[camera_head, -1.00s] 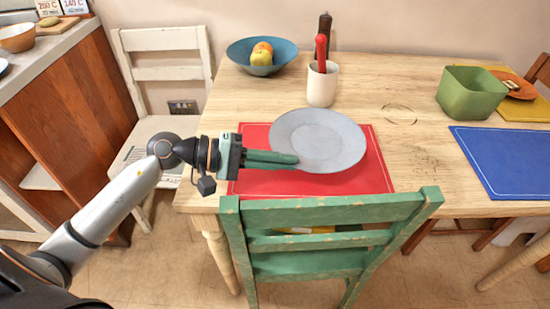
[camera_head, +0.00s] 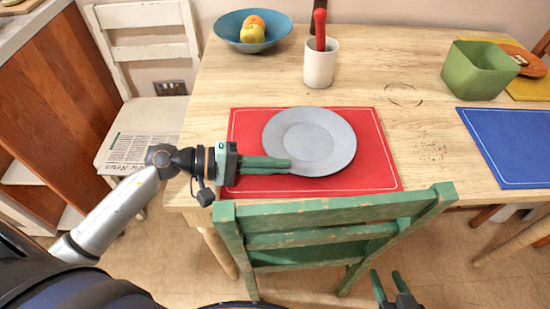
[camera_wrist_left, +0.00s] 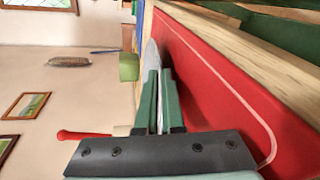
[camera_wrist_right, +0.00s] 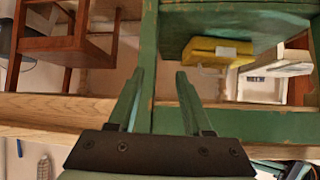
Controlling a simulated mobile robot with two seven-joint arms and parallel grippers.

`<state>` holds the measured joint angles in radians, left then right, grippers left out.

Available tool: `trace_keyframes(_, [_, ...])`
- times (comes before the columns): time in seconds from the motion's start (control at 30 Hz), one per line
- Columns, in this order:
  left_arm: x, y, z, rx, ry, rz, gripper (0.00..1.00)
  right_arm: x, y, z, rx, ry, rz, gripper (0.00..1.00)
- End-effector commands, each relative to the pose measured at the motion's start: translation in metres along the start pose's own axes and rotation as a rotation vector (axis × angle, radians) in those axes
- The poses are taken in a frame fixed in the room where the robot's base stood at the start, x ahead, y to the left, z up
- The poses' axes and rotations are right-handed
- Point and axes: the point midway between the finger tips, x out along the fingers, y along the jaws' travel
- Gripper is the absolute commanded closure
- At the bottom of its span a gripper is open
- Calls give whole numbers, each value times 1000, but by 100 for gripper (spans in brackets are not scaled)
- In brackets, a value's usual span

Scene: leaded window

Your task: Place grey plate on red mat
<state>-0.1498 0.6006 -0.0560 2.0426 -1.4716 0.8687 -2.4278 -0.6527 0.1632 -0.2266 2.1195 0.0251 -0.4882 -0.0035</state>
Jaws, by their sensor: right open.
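The grey plate (camera_head: 312,140) is level over the red mat (camera_head: 375,180), within its outline in the head view. It is on the mat or just above it; I cannot tell which. My left gripper (camera_head: 290,164) is shut on the plate's left near rim. In the left wrist view the plate (camera_wrist_left: 150,58) shows edge-on at the fingers (camera_wrist_left: 159,78), close to the red mat (camera_wrist_left: 215,90). My right gripper (camera_head: 387,276) is open and empty, low beside the green chair. Its open fingers (camera_wrist_right: 158,80) also show in the right wrist view.
The green chair (camera_head: 330,213) stands at the table's front edge. A white cup (camera_head: 320,68) with a red-handled item and a blue fruit bowl (camera_head: 275,38) are behind the plate. A green container (camera_head: 478,70) and blue mat (camera_head: 520,140) are right. Table between mats is clear.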

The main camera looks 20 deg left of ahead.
Motion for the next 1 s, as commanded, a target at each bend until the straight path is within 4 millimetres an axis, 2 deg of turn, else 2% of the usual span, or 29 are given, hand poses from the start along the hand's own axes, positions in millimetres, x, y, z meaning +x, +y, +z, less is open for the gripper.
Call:
trace_keyframes(0.3, [0, 1, 0, 3, 0, 4, 100, 1, -1, 4, 1, -2, 0, 50])
trace_keyframes(0.67, [0, 0, 0, 2, 0, 4, 100, -1, 0, -13, -7, 55, 3, 50])
trace_keyframes(0.7, [0, -1, 0, -1, 0, 0, 93, -1, 0, -14, -8, 58, 3, 50])
trace_keyframes(0.8, [0, -1, 0, -1, 0, 0, 83, -1, 0, -15, -9, 60, 4, 50])
trace_keyframes(1.0, [0, -1, 0, -1, 0, 0, 83, 0, 0, -16, -10, 61, 4, 50])
